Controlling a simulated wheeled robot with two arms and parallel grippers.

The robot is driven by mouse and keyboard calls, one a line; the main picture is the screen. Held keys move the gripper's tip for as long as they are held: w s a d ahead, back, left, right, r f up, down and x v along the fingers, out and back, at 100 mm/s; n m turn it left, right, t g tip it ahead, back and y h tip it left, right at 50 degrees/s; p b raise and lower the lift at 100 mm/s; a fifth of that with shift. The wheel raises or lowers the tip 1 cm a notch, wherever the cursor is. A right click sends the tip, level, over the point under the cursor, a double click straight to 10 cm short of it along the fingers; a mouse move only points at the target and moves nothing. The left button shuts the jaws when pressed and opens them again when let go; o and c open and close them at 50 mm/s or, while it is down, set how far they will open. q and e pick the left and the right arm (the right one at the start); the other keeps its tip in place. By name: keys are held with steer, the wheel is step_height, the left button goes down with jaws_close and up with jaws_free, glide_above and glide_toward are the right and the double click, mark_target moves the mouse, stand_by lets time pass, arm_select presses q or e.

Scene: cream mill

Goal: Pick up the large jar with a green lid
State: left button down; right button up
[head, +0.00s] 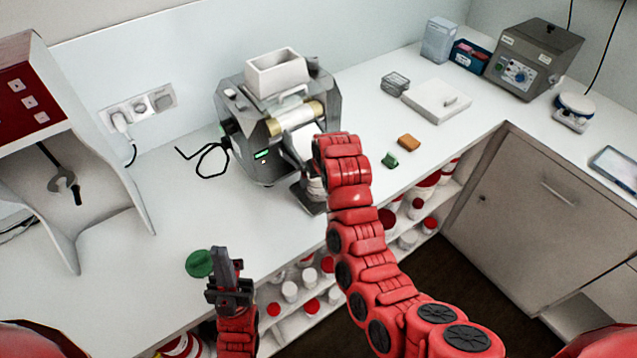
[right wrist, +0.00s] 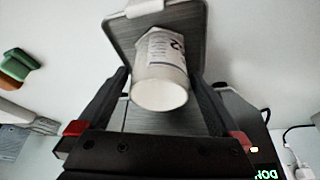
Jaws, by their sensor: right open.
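A green round lid (head: 199,263) shows on the counter at the front left in the head view; whatever is under it is hidden. My left gripper (head: 224,262) is just to its right, seen edge-on, so its opening and any contact are unclear. In the right wrist view, my right gripper (right wrist: 160,78) is open, with its fingers on both sides of a white labelled container (right wrist: 160,85). This container has a pale open-looking round end and stands at a metal plate (right wrist: 190,35). In the head view my right arm hides most of this.
The grey cream mill (head: 262,125) stands at the back of the counter, with my right arm in front. A red cabinet (head: 28,90) is at the left. Small green (head: 390,160) and orange (head: 408,142) blocks lie right. Lidded jars fill shelves below the counter (head: 150,270).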

steer(key=c, duration=1.1)
steer(key=shift+c, duration=0.2)
